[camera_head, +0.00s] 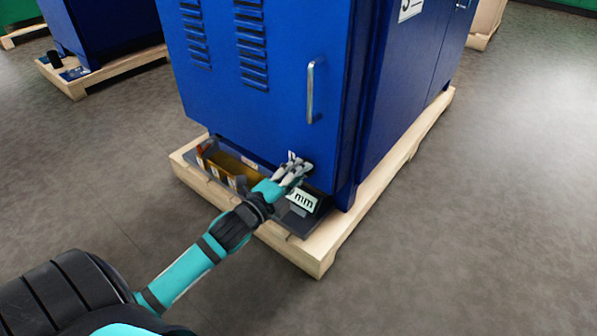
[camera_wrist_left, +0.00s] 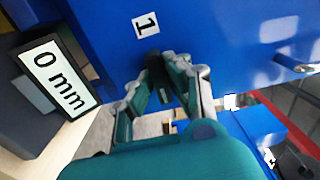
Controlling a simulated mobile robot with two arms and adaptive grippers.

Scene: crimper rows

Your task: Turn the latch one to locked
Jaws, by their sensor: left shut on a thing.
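Latch one is a small dark handle low on the front of the blue cabinet (camera_head: 265,110), beside a white label "1" (camera_wrist_left: 146,24). In the left wrist view the latch (camera_wrist_left: 155,70) shows between the fingertips of my left gripper (camera_wrist_left: 172,75). My left gripper (camera_head: 296,170) is shut on the latch at the cabinet's lower edge, reaching in from the lower left. The fingers hide much of the latch, so I cannot tell its exact angle. My right gripper is not in view.
A display reading "0 mm" (camera_wrist_left: 57,78) stands close beside the gripper on a dark shelf. A yellowish tray (camera_head: 232,165) lies left of it. A metal door handle (camera_head: 311,90) is above. The wooden pallet (camera_head: 320,255) surrounds the base; grey floor is clear to the right.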

